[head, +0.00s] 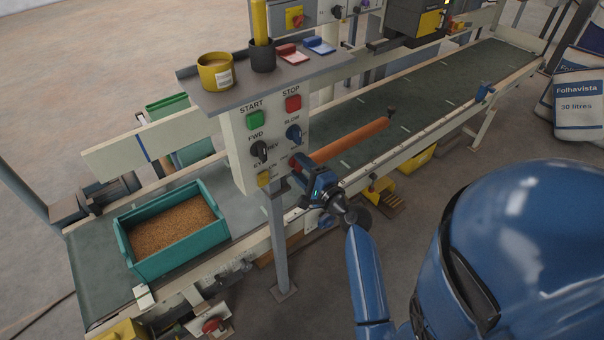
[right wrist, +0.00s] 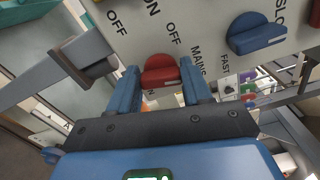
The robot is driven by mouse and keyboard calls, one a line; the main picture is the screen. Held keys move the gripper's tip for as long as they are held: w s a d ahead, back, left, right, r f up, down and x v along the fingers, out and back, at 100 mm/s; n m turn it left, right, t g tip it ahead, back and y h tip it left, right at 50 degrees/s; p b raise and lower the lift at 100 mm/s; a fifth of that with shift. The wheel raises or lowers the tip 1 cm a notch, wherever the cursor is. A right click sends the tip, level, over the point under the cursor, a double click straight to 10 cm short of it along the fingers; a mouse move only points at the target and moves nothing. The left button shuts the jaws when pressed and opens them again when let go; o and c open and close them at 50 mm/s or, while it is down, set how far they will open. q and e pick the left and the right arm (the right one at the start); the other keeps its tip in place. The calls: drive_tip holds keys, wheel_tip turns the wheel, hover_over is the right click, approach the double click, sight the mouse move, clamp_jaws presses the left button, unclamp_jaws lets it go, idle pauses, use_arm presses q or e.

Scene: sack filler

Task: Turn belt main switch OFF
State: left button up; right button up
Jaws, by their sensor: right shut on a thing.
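The control panel (head: 238,165) stands on a post beside the belt, with a green START button (head: 255,120), a red STOP button (head: 293,103) and dark and blue knobs. The red main switch (right wrist: 160,73) shows in the right wrist view near the words MAINS and OFF. My right gripper (head: 300,172) is at the lower right of the panel. In the right wrist view its two blue fingers (right wrist: 159,84) are shut on the red switch, one on each side. I cannot tell which setting the switch is at. My left gripper is out of view.
A teal crate (head: 185,257) of brown grain sits on the belt (head: 90,275) at the left. A shelf (head: 240,94) above the panel holds a yellow mug (head: 215,72) and a dark cup (head: 262,57).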

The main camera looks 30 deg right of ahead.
drive_tip(key=shift+n+b, duration=0.75)
drive_tip(key=shift+n, duration=0.55)
drive_tip(key=shift+r, duration=0.1)
drive_tip(key=o, duration=0.8)
drive_tip(key=shift+w, duration=0.1)
drive_tip(key=shift+o, duration=1.3)
drive_tip(key=shift+f, duration=0.2)
